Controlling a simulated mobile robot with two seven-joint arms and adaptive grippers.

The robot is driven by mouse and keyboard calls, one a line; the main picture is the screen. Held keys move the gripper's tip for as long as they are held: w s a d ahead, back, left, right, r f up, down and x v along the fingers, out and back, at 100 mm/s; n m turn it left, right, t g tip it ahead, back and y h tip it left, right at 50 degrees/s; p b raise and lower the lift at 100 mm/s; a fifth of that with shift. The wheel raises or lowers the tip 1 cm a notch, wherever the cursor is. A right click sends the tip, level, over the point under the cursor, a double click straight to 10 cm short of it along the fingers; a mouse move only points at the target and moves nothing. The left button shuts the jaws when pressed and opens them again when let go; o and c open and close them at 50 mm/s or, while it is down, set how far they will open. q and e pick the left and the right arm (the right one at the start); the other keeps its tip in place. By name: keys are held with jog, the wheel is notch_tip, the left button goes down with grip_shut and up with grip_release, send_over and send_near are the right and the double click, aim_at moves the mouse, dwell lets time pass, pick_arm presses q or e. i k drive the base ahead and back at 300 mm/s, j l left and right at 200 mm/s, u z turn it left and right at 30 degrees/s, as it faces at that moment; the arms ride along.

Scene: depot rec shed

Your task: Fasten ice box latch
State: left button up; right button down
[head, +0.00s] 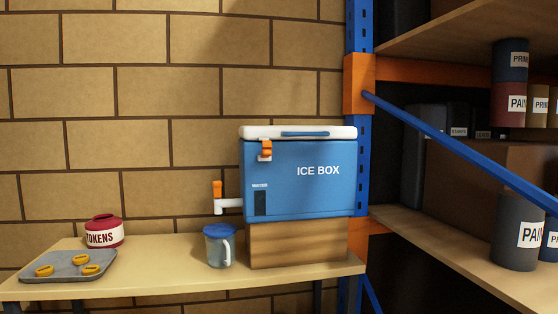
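The blue ice box (315,185) with a white lid (265,132) stands on a wooden block at the right end of the table. The lid appears down on the body. An orange latch (265,148) with a white base sits on the front left, near the seam between lid and body. I cannot tell from here whether the latch is hooked. Neither of my grippers is in view.
A white spigot with an orange handle (217,190) sticks out left of the box. Below are a lidded jug (219,246), a tokens pot (104,232) and a grey tray (60,271). A blue diagonal brace (460,150) crosses the shelving at right.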

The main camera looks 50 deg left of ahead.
aim_at(266, 152)
jog(key=u, duration=1.65)
